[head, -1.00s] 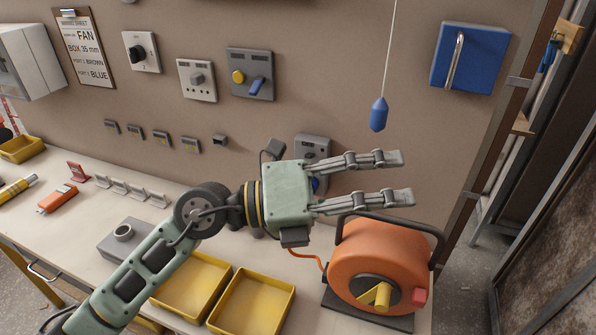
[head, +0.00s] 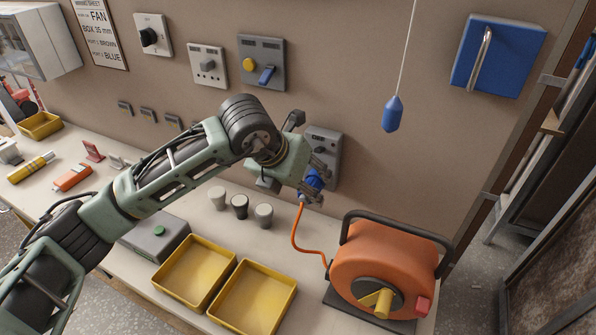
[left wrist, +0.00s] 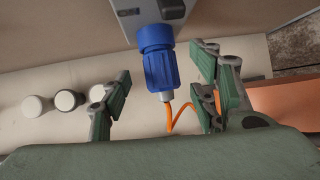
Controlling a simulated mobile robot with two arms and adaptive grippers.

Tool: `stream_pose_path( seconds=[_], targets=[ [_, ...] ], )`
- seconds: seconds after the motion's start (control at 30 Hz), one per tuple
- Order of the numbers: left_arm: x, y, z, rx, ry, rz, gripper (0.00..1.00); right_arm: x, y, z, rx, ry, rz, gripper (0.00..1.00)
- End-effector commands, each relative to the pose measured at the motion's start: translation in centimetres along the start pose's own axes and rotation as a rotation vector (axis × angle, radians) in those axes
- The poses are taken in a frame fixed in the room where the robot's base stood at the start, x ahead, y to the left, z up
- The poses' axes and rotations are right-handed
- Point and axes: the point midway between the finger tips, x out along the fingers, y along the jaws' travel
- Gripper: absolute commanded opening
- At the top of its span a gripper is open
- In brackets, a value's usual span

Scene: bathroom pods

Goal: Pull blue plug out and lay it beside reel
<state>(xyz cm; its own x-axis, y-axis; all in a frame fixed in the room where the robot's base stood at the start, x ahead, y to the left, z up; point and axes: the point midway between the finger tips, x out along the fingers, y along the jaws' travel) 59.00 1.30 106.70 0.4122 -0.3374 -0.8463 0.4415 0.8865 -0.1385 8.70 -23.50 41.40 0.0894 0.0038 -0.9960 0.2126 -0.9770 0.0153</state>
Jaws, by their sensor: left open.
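The blue plug (head: 313,181) sits in the grey socket box (head: 325,148) on the wall, with an orange cable (head: 296,236) running down from it to the orange reel (head: 380,262). My left gripper (head: 317,180) is at the plug in the head view, partly hiding it. In the left wrist view the blue plug (left wrist: 158,66) stands between the two open fingers of my left gripper (left wrist: 165,95), with gaps on both sides. The plug's top meets the grey socket box (left wrist: 150,14). My right gripper is not in view.
Two yellow trays (head: 292,297) (head: 232,264) lie on the bench left of the reel. Several grey and black cups (head: 264,215) stand behind them. A blue pull-cord weight (head: 392,114) hangs above the reel. Bare bench (head: 308,293) shows just left of the reel.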

Motion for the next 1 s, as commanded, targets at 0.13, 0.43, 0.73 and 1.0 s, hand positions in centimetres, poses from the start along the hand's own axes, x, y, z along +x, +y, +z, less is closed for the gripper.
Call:
stream_pose_path(
  seconds=[0.13,0.43,0.73,1.0],
  targets=[
    [1.8,-0.1,0.1,-0.002,0.001,-0.002,0.56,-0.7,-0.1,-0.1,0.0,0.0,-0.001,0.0],
    [3.0,-0.1,0.0,0.001,-0.001,-0.002,0.56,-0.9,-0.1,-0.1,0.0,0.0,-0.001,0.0],
    [3.0,-0.1,0.0,0.001,-0.001,-0.002,0.41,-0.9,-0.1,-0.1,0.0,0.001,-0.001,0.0],
    [2.9,-0.1,0.0,0.001,-0.001,-0.002,0.17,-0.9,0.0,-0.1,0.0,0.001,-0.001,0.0]
  ],
)
